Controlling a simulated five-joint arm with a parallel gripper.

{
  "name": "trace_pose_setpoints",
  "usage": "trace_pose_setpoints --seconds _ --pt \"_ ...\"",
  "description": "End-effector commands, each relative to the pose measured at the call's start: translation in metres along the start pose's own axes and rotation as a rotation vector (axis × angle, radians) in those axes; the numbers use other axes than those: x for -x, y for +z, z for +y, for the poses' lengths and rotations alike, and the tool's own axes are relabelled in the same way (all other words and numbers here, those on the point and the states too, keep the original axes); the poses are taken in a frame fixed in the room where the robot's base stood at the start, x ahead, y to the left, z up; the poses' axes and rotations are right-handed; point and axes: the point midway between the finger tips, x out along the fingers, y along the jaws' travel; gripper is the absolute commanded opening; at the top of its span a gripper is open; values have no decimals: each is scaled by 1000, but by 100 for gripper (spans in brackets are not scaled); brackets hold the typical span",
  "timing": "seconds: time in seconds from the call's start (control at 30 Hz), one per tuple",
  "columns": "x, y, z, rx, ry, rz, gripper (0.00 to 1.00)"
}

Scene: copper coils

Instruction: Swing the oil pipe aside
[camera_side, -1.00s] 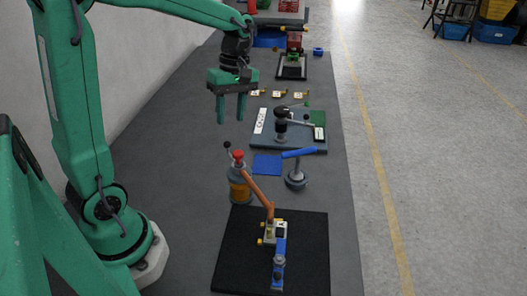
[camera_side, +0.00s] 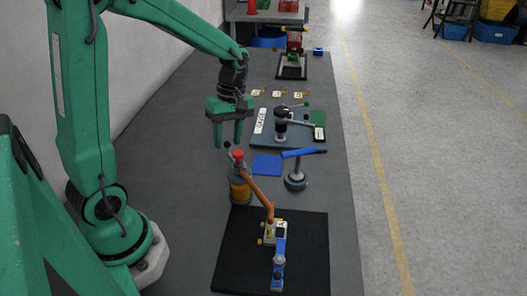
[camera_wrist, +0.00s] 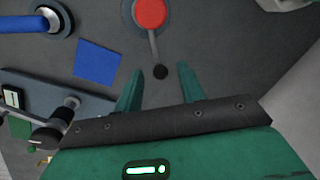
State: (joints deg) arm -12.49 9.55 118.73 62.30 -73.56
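The oil pipe (camera_side: 258,194) is a copper-brown tube. It runs from an oiler (camera_side: 240,188) with a grey and amber body to a small metal block with yellow knobs (camera_side: 273,233). The oiler has a red cap (camera_side: 238,156), also seen in the wrist view (camera_wrist: 150,13), and a thin lever ending in a black knob (camera_wrist: 160,72). My gripper (camera_side: 229,142) is open and empty, pointing down above the oiler. In the wrist view the black knob appears between my fingertips (camera_wrist: 158,82), with no clear contact. The pipe is not visible in the wrist view.
A black mat (camera_side: 241,262) lies under the block and a blue-handled tool (camera_side: 279,265). A blue-armed stand (camera_side: 297,178) and blue square (camera_side: 267,165) are right of the oiler. A fixture plate (camera_side: 290,138) stands behind. The wall is at the left.

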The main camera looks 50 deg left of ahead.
Motion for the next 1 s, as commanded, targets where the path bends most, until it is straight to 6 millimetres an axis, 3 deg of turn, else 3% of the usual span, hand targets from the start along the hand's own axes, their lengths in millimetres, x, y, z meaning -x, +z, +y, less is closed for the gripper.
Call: trace_pose_setpoints --seconds 0.43,0.63,1.0 --pt "-9 0 0 0 0 0 39" --pt "-9 0 0 0 0 0 0" --pt "-8 0 4 -57 4 2 0"
